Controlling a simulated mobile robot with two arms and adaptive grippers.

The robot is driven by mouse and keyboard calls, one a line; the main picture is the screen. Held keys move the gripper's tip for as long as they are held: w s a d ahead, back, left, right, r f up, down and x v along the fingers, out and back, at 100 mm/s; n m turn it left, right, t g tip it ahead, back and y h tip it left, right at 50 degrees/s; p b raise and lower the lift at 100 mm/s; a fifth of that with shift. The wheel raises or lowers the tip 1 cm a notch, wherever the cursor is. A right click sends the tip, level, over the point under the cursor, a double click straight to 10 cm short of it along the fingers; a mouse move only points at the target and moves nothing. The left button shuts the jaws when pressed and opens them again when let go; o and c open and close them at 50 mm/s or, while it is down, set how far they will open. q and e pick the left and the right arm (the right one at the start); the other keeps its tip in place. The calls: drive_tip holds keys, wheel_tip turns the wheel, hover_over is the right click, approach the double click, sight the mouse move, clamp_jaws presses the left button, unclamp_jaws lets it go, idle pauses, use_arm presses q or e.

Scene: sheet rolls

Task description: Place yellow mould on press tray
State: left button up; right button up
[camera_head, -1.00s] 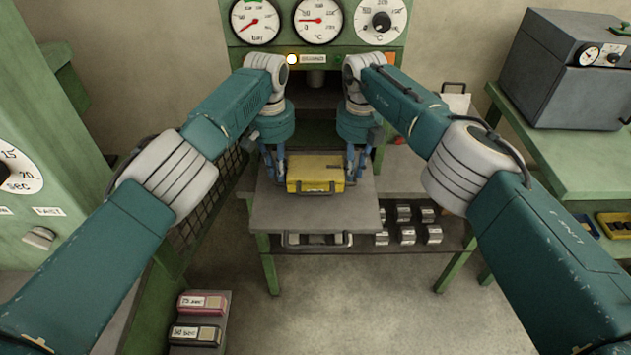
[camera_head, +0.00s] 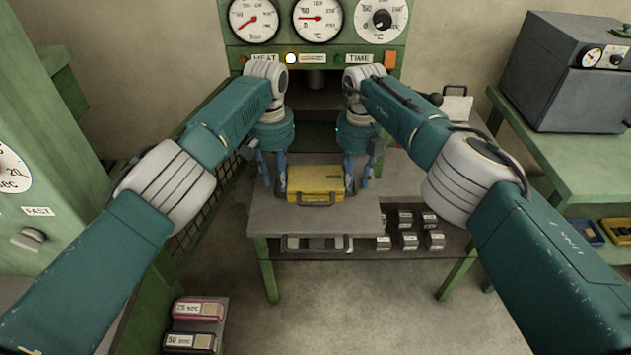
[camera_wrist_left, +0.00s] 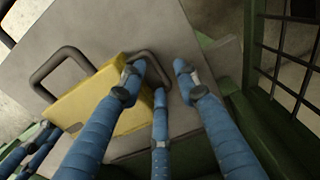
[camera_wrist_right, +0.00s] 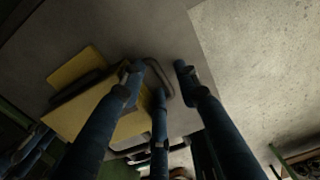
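The yellow mould (camera_head: 316,180), a flat box with dark handles, appears to rest on the grey press tray (camera_head: 300,222) in front of the press opening. My left gripper (camera_head: 271,187) is at its left side and my right gripper (camera_head: 357,187) at its right side. In the left wrist view, my left fingers (camera_wrist_left: 160,85) are spread, with the mould's side handle (camera_wrist_left: 150,66) between them. In the right wrist view, my right fingers (camera_wrist_right: 158,80) are also spread, around the other side handle (camera_wrist_right: 160,80). Whether any finger touches a handle is unclear.
The green press with its dials (camera_head: 317,20) stands behind the tray. Several small metal blocks (camera_head: 408,228) sit on a shelf below right. A wire mesh guard (camera_head: 205,200) is at the left. A grey oven (camera_head: 565,75) stands on a green bench at right.

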drive_tip(key=shift+r, duration=0.15)
use_arm(q)
wheel_tip(320, 180, up, 11)
drive_tip(key=shift+r, duration=0.15)
use_arm(e)
wheel_tip(320, 180, up, 12)
idle(0.7)
